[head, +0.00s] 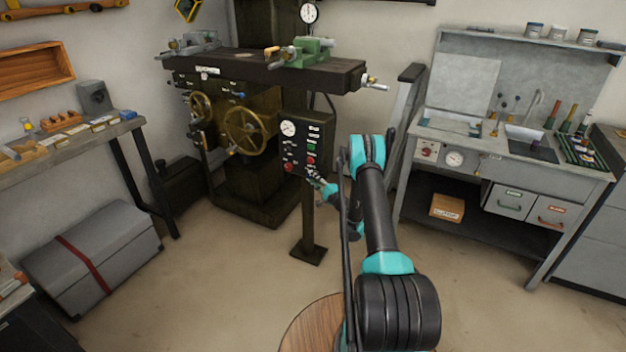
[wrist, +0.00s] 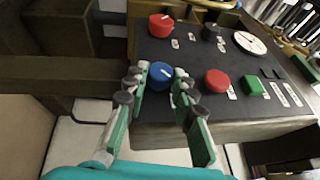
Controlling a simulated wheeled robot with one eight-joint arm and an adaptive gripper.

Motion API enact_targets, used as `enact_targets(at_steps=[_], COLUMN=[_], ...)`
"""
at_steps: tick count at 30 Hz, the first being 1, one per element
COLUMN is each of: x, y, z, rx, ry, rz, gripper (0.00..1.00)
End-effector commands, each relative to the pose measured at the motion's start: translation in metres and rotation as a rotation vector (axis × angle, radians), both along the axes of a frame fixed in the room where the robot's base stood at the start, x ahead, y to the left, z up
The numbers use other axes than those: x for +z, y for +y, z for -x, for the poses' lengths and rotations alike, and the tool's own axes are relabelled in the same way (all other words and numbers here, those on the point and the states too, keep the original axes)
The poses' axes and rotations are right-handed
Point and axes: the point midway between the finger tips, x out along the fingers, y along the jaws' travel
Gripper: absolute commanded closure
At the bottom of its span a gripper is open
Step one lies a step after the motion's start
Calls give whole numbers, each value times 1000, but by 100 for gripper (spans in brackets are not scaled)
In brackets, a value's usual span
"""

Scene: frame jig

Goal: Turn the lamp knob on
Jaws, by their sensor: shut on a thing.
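A dark control panel (head: 296,157) stands on a post in front of the milling machine in the head view. In the wrist view the panel (wrist: 190,55) carries a blue knob (wrist: 160,74) with a white pointer mark near its edge. My gripper (wrist: 161,84) has its two fingers on either side of this blue knob and is shut on it. The labels are too small to read, so I cannot tell which knob is the lamp knob. In the head view my gripper (head: 320,182) is at the panel's lower right edge, small and partly hidden by my arm.
Near the blue knob are a red knob (wrist: 161,25), a black knob (wrist: 211,32), a red button (wrist: 217,80), a green button (wrist: 252,87) and a round gauge (wrist: 250,42). The milling machine's brass handwheel (head: 245,132) is left of the panel. A workbench (head: 555,168) stands right.

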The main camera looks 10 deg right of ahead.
Motion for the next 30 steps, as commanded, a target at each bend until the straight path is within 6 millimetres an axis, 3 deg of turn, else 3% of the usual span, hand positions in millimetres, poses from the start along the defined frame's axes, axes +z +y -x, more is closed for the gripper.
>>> enact_targets(at_steps=[2,3,8,20,30], x=[-1,0,0,1,6], y=[0,0,0,0,0], z=[0,0,0,0,0], rx=[-1,-1,0,0,0], ry=[1,1,1,11,126], rz=[0,0,1,14,174], gripper=[100,74,55,55,55])
